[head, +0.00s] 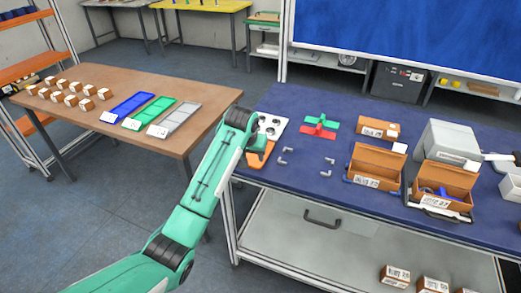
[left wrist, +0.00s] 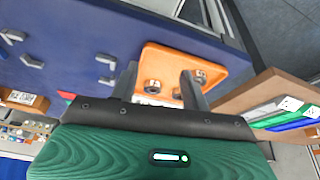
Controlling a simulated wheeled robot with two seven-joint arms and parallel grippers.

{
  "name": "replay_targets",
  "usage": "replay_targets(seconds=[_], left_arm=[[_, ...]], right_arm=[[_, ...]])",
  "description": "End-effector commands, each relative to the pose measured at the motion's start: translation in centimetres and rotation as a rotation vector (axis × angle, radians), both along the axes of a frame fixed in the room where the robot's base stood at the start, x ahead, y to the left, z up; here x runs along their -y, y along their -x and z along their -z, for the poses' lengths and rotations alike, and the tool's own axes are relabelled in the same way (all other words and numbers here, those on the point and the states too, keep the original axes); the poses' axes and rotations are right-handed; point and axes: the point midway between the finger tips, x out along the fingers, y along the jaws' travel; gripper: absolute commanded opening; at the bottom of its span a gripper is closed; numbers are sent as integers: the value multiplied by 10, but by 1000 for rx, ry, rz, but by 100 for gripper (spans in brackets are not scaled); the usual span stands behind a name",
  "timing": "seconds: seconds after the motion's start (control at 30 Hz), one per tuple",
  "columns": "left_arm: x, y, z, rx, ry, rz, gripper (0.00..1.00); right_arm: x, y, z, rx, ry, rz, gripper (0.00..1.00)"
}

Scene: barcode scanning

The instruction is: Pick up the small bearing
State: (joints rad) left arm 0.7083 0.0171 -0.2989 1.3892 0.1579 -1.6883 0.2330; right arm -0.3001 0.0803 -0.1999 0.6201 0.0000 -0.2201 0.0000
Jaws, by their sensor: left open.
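An orange tray (left wrist: 163,55) lies on the blue table and holds a few round grey bearings. One bearing (left wrist: 152,86) is near my left finger in the left wrist view, another (left wrist: 201,76) is by the right finger, and a part of a third shows between them. I cannot tell which is the small bearing. My left gripper (left wrist: 160,76) is open and empty, its fingers over the tray. In the head view my left arm hides part of the orange tray (head: 262,154). My right gripper is not in view.
A white plate with round dark spots (head: 272,125) lies beside the tray. Small grey angled pieces (head: 288,150), red and green parts (head: 320,127) and brown boxes (head: 374,168) stand to the right. A brown table (head: 95,115) with blue, green and grey trays is left.

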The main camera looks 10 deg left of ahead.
Motion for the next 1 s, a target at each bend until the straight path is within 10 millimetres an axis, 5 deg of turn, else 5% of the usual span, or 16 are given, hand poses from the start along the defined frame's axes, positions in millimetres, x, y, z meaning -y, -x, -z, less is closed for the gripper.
replay_targets(seconds=[0.2,0.4,1.0], left_arm=[[6,-46,-61,13,-14,-28,47],[7,-59,-80,14,-19,-38,47],[9,-92,-4,15,-19,-39,47]], right_arm=[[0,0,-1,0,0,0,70],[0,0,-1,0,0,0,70],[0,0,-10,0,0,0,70]])
